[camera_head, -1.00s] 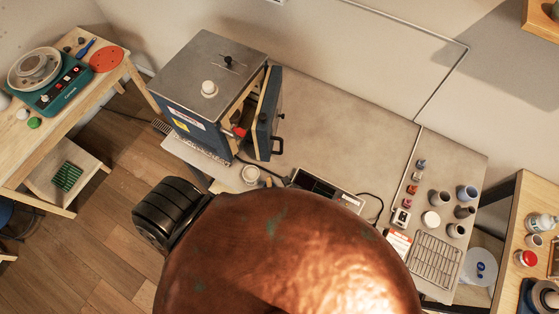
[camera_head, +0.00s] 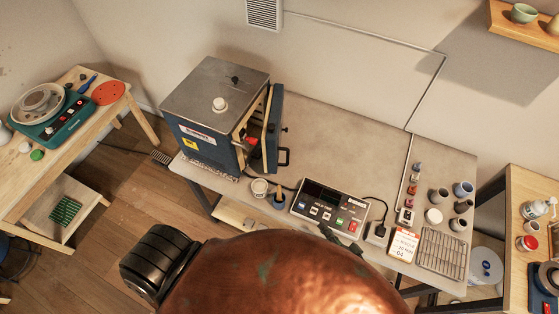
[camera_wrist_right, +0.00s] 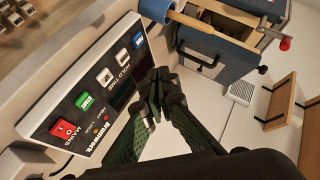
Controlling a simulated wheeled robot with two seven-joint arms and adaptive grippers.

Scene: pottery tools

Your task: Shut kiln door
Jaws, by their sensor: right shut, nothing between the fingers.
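The kiln (camera_head: 207,140) is a blue box with a grey metal top, standing on the grey bench at the back left. The door's black handle (camera_head: 284,157) faces right. In the wrist view the door (camera_wrist_right: 213,52) shows at the top, beyond the fingers. My right gripper (camera_wrist_right: 157,80) is shut and empty, over the controller and apart from the door. Only its dark tips (camera_head: 330,233) show in the head view. My left gripper is out of view.
A controller box (camera_head: 328,207) with coloured buttons sits in front of the door, with cables beside it. Small pots and a wire rack (camera_head: 442,252) are at the right. The bench behind the door is clear.

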